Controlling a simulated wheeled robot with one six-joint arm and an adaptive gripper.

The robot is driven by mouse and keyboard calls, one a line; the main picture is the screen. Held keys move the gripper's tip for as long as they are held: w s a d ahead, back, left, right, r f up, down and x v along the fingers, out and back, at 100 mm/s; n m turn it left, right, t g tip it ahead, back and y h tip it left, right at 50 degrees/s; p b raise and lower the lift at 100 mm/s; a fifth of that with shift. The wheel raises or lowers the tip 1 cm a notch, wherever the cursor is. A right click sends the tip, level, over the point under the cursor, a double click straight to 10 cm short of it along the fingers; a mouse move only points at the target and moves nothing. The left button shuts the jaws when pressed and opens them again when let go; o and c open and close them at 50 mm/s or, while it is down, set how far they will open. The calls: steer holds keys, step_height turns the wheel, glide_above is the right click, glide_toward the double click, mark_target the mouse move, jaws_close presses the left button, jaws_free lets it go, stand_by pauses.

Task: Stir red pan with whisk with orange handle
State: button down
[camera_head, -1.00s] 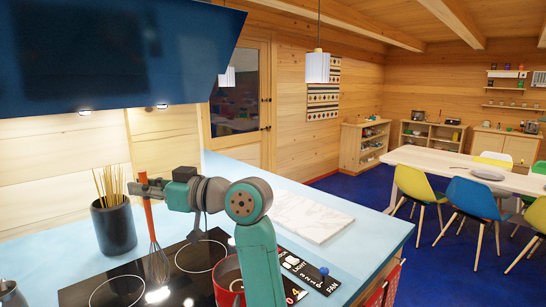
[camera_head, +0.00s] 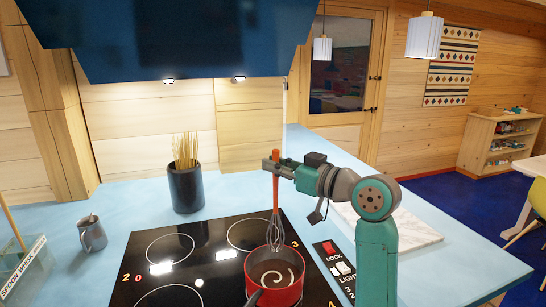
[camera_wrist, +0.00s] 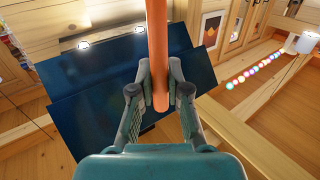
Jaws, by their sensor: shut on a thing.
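The whisk with the orange handle (camera_head: 276,179) hangs upright from my gripper (camera_head: 271,163). My gripper is shut on its handle, and the orange handle also shows between the fingers in the wrist view (camera_wrist: 158,60). The whisk's wire end (camera_head: 275,230) points down at the red pan (camera_head: 274,296). Its lower tip overlaps the pan's far rim in the head view. I cannot tell whether it is inside the pan or touching it. The pan stands on the black cooktop (camera_head: 200,262) and holds dark liquid with a pale swirl.
A dark pot of spaghetti (camera_head: 186,189) stands behind the cooktop. A grey jug (camera_head: 91,233) and a holder labelled spoon and whisk (camera_head: 28,275) are at the left. A marble board (camera_head: 400,232) lies at the right. The blue hood (camera_head: 180,40) hangs above.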

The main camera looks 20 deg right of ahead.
mark_target(278, 211)
steer(key=shift+a+f, duration=0.1)
steer(key=shift+f, duration=5.8)
steer(key=shift+w, duration=0.1)
